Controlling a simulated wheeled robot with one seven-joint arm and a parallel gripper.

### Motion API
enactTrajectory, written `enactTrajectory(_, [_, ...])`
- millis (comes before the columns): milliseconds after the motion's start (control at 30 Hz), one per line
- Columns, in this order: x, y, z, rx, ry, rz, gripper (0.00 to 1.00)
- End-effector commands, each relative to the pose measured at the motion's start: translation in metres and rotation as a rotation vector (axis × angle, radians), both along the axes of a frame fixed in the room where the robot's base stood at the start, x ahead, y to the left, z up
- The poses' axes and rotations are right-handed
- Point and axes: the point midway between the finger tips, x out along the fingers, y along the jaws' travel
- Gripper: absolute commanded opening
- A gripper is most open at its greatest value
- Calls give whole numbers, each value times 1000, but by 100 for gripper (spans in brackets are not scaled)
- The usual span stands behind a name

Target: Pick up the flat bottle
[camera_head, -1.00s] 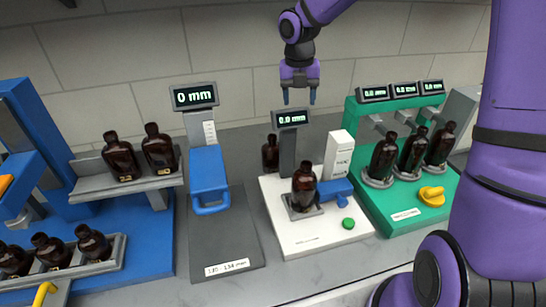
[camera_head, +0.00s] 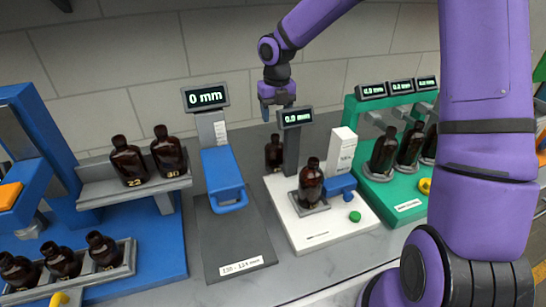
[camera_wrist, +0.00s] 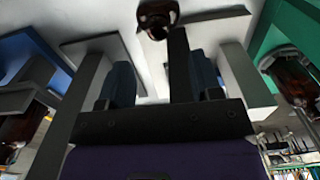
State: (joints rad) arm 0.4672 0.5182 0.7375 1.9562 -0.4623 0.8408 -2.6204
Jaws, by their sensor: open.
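Several dark amber bottles are in view, and I cannot tell for sure which is the flat one. One bottle (camera_head: 274,152) stands behind the white station, beside its dark display post. Another bottle (camera_head: 311,184) stands upright on the small grey plate of the white station. My gripper (camera_head: 277,108) points down, open and empty, above the bottle behind the station and apart from it. The display partly covers one finger. In the wrist view, my gripper's two blue fingers (camera_wrist: 162,86) are spread, and a dark bottle (camera_wrist: 157,16) shows at the top edge.
The white station (camera_head: 320,235) has a display (camera_head: 296,117) close to my gripper. A grey and blue gauge (camera_head: 222,175) stands left of it. A blue rack (camera_head: 160,235) at left and a green station (camera_head: 405,205) at right hold several more bottles. A tiled wall is behind.

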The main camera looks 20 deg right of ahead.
Motion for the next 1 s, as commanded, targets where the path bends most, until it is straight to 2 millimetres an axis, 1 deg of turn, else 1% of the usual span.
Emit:
enactTrajectory(33, [-1,1,-9,-1,4,3,59])
enactTrajectory(133, [-1,1,-21,0,3,0,59])
enactTrajectory(467, [0,2,-41,0,2,0,59])
enactTrajectory(733, [2,3,-77,-1,3,0,59])
enactTrajectory(833, [2,3,-83,-1,1,0,59])
enactTrajectory(1000, [2,2,-83,-1,0,-1,59])
